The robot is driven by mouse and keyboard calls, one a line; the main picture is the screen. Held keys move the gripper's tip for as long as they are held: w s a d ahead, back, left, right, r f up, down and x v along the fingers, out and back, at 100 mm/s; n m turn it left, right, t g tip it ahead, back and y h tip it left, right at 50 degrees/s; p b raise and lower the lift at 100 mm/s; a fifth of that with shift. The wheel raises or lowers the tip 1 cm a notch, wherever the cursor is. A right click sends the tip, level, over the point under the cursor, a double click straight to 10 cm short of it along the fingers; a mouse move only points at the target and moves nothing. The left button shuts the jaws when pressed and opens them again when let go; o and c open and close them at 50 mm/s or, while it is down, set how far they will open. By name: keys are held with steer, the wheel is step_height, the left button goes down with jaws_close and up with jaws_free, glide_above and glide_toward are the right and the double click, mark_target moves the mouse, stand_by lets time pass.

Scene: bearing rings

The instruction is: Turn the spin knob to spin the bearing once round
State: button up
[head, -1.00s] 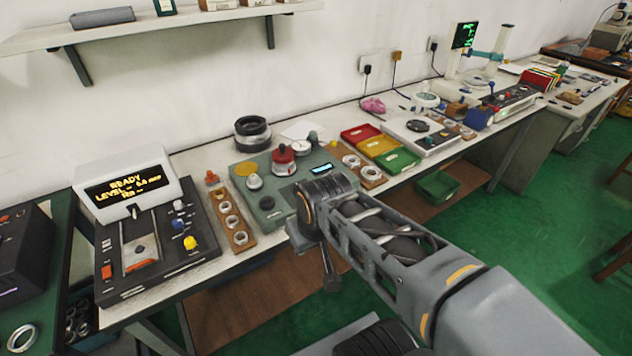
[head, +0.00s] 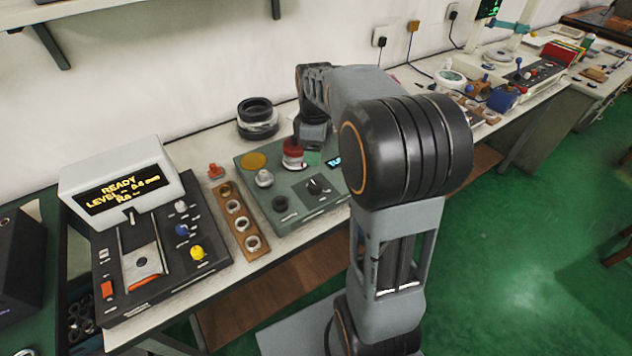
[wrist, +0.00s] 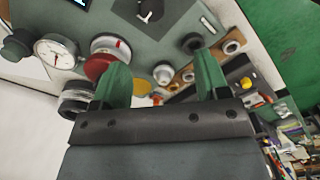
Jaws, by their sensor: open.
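A green test unit (head: 325,197) stands on the bench in the head view. It carries a red and white round part (head: 293,155), a pale grey knob (head: 264,178), a low black knob (head: 280,202) and a black pointer knob (head: 316,185). I cannot tell which is the spin knob. In the wrist view my gripper (wrist: 162,62) is open and empty, with green fingers apart. The grey knob (wrist: 162,75) shows between the fingers, without visible contact. The left finger overlaps the red part (wrist: 98,65). In the head view, my arm hides the unit's right side.
A dial gauge (wrist: 55,52) stands beside the red part. A wooden strip with several rings (head: 240,222) and a console reading READY (head: 120,190) are to the left. Black stacked rings (head: 257,118) stand behind. The floor in front is clear.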

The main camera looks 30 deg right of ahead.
mark_target(316, 184)
steer(key=shift+n, duration=0.7)
steer(key=f, duration=0.9)
steer(key=d+f, duration=0.1)
steer(key=f, duration=0.4)
steer(key=shift+w+f, duration=0.25)
steer(key=shift+w, duration=0.1)
steer(key=c, duration=0.9)
